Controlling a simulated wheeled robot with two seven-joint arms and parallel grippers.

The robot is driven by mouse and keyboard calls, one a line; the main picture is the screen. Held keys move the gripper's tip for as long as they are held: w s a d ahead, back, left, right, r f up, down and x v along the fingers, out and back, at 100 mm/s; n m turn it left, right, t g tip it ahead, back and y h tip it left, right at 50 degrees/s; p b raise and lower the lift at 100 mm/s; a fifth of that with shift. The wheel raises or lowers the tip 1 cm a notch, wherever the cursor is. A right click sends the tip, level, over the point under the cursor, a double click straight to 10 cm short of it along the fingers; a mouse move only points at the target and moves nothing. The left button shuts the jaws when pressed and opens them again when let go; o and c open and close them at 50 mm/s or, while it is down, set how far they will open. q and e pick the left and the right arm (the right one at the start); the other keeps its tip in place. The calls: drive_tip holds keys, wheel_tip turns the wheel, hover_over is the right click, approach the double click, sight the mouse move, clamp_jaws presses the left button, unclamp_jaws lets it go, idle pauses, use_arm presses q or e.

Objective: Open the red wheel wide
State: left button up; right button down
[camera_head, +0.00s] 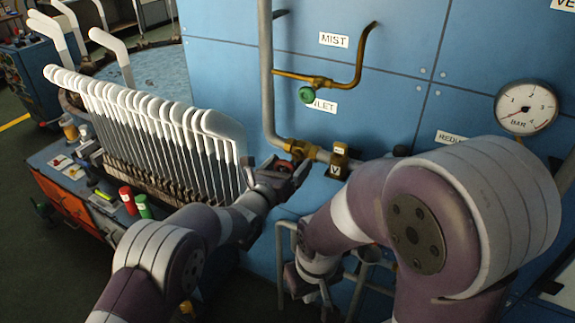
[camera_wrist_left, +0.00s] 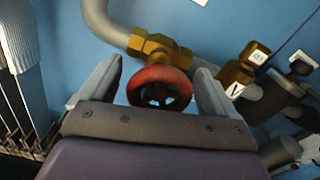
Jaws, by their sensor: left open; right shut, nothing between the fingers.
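The red wheel (camera_wrist_left: 160,87) is a small round handwheel on a brass valve (camera_wrist_left: 158,50) in a grey pipe. In the left wrist view it sits between the two open fingers of my left gripper (camera_wrist_left: 165,85), with a gap to each finger. In the head view my left gripper (camera_head: 284,170) is at the valve on the blue panel, and the wheel is mostly hidden by it. My right gripper (camera_head: 327,300) is low in the head view, below the pipe and partly hidden by my right arm. It is shut and empty.
A brass fitting marked V (camera_head: 339,160) is just right of the valve. A green wheel (camera_head: 306,94) and bent brass pipe are above. A dial gauge (camera_head: 526,107) is at the right. White sock boards (camera_head: 160,125) stand in a row at left.

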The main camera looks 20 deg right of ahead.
use_arm(q)
drive_tip(key=c, duration=1)
